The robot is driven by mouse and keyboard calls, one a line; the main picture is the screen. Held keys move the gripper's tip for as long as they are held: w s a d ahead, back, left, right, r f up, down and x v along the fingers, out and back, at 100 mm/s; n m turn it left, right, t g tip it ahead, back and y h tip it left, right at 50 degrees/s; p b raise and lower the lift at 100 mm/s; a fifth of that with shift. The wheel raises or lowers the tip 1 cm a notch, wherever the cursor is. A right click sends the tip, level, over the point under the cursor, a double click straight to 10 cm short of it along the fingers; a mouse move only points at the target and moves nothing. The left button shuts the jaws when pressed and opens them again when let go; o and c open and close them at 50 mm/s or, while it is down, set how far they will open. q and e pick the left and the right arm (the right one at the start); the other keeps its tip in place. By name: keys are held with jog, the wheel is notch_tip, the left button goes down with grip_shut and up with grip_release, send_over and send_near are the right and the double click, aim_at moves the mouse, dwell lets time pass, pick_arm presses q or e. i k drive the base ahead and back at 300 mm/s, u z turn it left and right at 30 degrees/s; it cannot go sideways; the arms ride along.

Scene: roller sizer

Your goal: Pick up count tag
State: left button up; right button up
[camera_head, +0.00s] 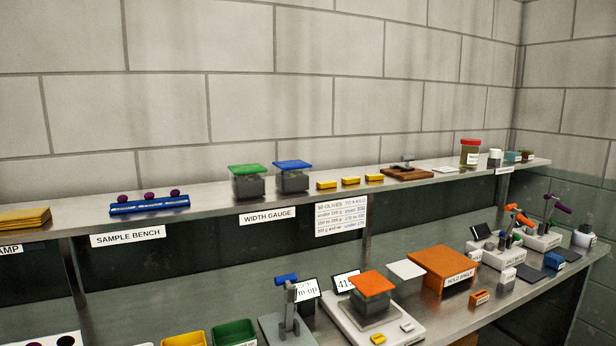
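I cannot make out any item labelled as the count tag. A blank white card (407,269) beside the orange stand and a small white plate (445,169) on the upper shelf are both in view, but I cannot tell whether either is the tag. Several small yellow blocks (351,181) lie in a row on the upper shelf. Neither of my grippers is in view.
The upper shelf (222,197) carries a blue rack (149,204) and green-topped (248,182) and blue-topped (292,176) blocks. Below are a scale with an orange top (371,284), an orange stand (442,264), yellow (184,340) and green (234,333) bins, and crowded devices at right.

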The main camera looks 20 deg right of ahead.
aim_at(375, 176)
jog(key=u, duration=0.7)
jog(key=k, duration=1.65)
jog(key=z, duration=0.95)
jog(key=i, duration=1)
jog(key=z, duration=0.2)
